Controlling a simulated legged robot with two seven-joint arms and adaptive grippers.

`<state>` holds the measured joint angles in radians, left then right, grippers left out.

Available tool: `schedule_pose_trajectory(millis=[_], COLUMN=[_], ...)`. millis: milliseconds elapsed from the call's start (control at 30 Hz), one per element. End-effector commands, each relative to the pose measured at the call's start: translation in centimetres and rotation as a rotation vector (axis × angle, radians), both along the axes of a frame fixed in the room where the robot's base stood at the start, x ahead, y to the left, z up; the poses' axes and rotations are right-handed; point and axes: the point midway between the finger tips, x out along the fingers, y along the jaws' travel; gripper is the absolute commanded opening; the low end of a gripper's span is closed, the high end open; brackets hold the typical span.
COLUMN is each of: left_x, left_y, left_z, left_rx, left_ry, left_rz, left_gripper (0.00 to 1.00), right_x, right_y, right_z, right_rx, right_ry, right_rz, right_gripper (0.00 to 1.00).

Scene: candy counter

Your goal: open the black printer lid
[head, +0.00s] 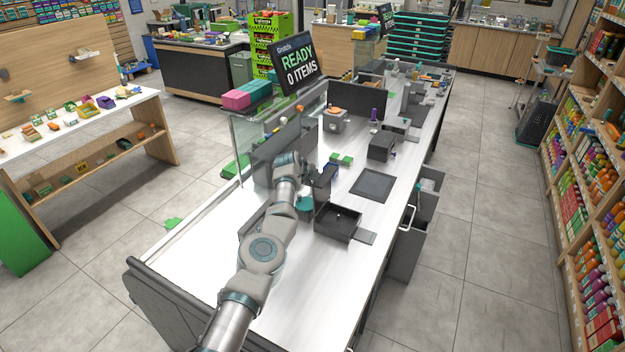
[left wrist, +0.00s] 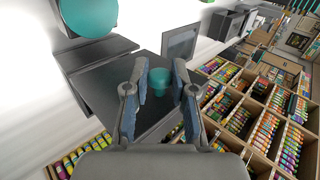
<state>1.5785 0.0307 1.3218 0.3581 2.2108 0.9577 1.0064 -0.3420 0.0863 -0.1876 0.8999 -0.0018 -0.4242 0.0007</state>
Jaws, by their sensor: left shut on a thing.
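My left gripper (head: 320,180) reaches over the counter from the near left. In the left wrist view its fingers (left wrist: 160,72) are closed around a small teal knob (left wrist: 159,82). The knob stands in front of a dark panel (left wrist: 115,85), which looks like the black lid; the fingers cover part of it. In the head view a black box (head: 322,233) stands with its top open just in front of the gripper, with a grey flap (head: 365,238) at its right. I cannot tell from the head view how the lid joins the box. My right gripper is not in view.
A flat dark pad (head: 373,185) lies beyond the box, with a dark block (head: 381,146) behind it. A sign (head: 298,66) and a glass panel stand along the left side. The near white counter top (head: 200,250) is clear.

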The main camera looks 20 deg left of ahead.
Motion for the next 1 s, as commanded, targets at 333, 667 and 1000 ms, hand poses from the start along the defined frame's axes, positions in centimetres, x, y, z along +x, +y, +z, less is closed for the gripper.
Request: schedule_pose_trajectory(millis=[333, 667, 1000], left_x=[0.1, -0.4, -3.5], left_y=[0.0, 0.1, 0.3], left_z=[0.2, 0.9, 3.8], left_rx=[-0.007, -0.005, -0.006], left_ry=[-0.006, -0.007, -0.008], left_rz=[-0.002, 0.002, 0.001], left_gripper=[0.48, 0.48, 0.48], right_x=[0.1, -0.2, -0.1], right_y=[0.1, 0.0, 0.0], right_z=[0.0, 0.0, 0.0], right_rx=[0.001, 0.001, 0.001], right_ry=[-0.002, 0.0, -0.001], right_rz=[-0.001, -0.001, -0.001], right_gripper=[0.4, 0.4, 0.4])
